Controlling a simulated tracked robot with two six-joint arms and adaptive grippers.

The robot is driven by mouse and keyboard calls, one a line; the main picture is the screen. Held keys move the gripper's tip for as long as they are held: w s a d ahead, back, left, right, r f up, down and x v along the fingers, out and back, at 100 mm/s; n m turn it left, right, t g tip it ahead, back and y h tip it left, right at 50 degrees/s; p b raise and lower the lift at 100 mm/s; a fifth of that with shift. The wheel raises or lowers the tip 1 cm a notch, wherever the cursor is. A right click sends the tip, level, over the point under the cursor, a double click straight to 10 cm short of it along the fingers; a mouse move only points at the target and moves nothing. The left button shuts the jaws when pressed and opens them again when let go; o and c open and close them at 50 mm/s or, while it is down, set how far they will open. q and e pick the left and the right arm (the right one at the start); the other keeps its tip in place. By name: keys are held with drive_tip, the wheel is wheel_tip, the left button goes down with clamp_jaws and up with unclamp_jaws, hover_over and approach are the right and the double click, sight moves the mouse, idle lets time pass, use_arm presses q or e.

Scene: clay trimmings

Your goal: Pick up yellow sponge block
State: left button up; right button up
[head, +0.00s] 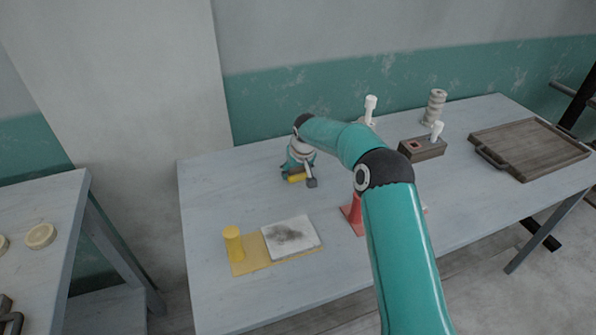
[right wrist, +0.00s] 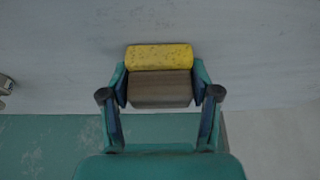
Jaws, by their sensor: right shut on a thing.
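The yellow sponge block (right wrist: 160,57) shows in the right wrist view as a yellow strip along a grey-brown part (right wrist: 160,88). My right gripper (right wrist: 159,92) is shut on it, with one finger at each side of the grey-brown part. In the head view the right gripper (head: 299,175) is over the back left of the table, and a bit of the yellow block (head: 296,178) shows below it. I cannot tell whether the block touches the table. My left gripper is not in view.
A brown box (head: 422,149), stacked rings (head: 434,106) and a wooden tray (head: 530,150) stand right. My right arm partly hides a red object (head: 352,217).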

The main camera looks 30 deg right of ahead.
wheel_tip(320, 180, up, 20)
drive_tip(key=p, duration=0.3)
drive_tip(key=shift+p, duration=0.35)
